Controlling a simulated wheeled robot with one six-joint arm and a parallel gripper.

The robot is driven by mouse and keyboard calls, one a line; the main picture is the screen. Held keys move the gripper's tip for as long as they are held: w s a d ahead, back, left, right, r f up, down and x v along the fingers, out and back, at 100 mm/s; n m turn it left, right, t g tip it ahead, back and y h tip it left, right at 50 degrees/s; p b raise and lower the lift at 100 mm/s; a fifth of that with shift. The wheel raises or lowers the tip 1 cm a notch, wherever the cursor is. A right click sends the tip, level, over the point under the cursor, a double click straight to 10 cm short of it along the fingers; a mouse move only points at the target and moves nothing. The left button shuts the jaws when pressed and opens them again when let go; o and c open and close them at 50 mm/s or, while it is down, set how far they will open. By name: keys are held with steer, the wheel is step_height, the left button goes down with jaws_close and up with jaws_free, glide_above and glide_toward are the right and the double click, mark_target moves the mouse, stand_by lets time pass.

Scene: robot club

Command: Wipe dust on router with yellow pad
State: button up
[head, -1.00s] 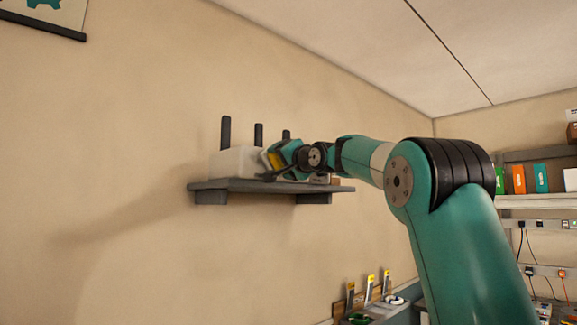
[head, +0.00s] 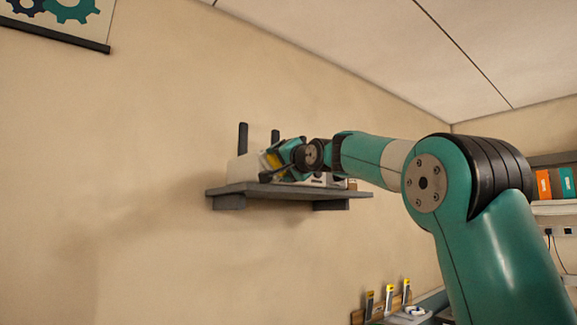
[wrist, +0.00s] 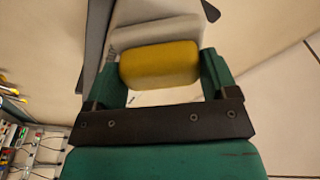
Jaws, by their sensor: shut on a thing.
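The router (head: 238,170) is a white box with dark upright antennas, standing on a dark grey wall shelf (head: 235,190). My gripper (head: 272,160) is at the router's front, covering its middle and right part. It is shut on the yellow pad (head: 268,162), which also shows in the wrist view (wrist: 160,65) between my two green fingers. In the wrist view the pad is up against a pale surface that looks like the router (wrist: 150,34); whether they touch is not clear. I cannot make out dust on the router.
A small white item (head: 337,181) sits on the shelf right of my gripper. Below right is a bench (head: 425,305) with several yellow-topped tools. A shelf with orange and green boxes (head: 556,183) stands at the far right.

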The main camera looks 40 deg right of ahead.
steer(key=shift+a+f, duration=0.1)
steer(key=shift+a, duration=0.95)
steer(key=s+b, duration=0.3)
steer(key=s, duration=0.3)
steer(key=shift+d+b, duration=0.15)
steer(key=shift+b, duration=0.2)
steer(key=s+b, duration=0.1)
steer(key=s, duration=0.2)
steer(key=shift+w, duration=0.1)
